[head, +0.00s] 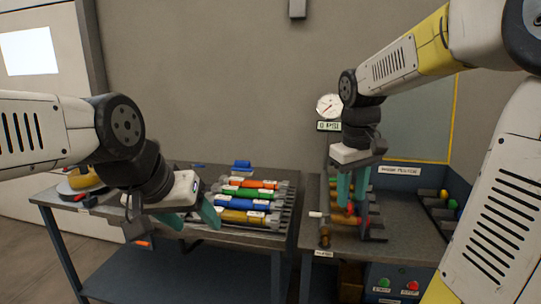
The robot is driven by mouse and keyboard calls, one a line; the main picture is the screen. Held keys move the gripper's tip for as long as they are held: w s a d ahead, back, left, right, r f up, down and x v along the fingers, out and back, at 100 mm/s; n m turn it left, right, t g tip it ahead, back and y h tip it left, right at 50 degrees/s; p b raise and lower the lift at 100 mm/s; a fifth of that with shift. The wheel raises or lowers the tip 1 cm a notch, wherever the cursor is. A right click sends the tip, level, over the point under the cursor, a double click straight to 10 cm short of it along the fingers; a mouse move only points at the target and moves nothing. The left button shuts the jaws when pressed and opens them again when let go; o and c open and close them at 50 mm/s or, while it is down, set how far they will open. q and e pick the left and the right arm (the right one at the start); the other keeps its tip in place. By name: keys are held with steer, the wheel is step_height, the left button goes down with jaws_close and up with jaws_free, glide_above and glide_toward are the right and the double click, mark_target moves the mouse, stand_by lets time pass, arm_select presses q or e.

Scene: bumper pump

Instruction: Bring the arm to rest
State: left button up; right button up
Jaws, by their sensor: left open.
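My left gripper (190,220) reaches in from the left. Its two teal fingers are apart, with nothing seen between them, in front of the left table's rack. My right gripper (351,198) points down over the right-hand bench. Its teal fingers stand with a narrow gap, close to red and orange parts of a fixture (352,220). I cannot tell whether they touch or hold any of these. My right arm comes in from the upper right.
A rack of orange, green, blue and yellow cylinders (243,217) lies on the left table (180,240). The bench (400,242) has a back panel, coloured knobs, and green (384,283) and red (412,285) buttons. A gauge (328,106) hangs behind. A gap separates the tables.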

steer(key=s+a+r+m+t+y, duration=0.1)
steer(key=s+a+m+t, duration=0.3)
steer(key=s, duration=0.8)
steer(key=shift+s+a+r+t+y, duration=0.2)
steer(key=shift+s+a+t+y, duration=0.25)
steer(key=shift+y, duration=0.45)
